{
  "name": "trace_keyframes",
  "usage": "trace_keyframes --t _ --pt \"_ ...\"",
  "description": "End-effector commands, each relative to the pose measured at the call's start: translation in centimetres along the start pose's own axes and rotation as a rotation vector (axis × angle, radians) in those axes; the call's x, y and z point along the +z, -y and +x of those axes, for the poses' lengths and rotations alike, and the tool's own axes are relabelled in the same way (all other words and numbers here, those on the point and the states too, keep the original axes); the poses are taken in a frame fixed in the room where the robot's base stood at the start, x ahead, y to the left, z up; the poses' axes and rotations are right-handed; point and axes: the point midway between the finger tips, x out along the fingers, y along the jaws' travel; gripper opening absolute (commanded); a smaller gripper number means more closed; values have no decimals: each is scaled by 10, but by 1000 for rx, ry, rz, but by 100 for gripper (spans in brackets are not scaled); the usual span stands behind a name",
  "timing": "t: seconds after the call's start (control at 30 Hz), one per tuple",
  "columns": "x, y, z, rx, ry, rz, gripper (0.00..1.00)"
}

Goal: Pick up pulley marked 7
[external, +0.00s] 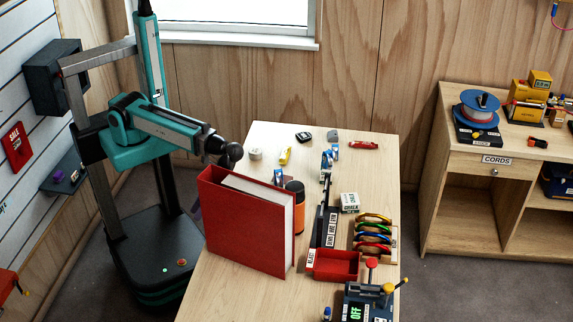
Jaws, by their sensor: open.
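My gripper (229,155) is at the end of my teal and grey arm, above the left side of the wooden table, just behind the top of a large red binder-like box. It is small and dark here, and I see nothing held in it. I cannot make out a pulley marked 7. Small blue and white items stand on the table (335,152) and behind the red box (278,177), but they are too small to identify or read.
The red box (245,225) stands tall at the table's left, hiding part of the top. Nearby are an orange cylinder (297,205), a red tray (336,266), a rack of coloured carabiner-like loops (373,232) and a control box (366,305). The table's back left corner is clear.

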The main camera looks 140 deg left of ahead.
Motion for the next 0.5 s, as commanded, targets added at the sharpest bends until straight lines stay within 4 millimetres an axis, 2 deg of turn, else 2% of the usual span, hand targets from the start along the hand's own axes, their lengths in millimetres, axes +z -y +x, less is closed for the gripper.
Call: trace_keyframes --t 0.17,0.3,0.5 --pt "-2 -24 -56 147 1 -74 46" --pt "-9 -45 -100 296 18 -223 46" --pt "-30 -68 -139 467 71 -472 46"
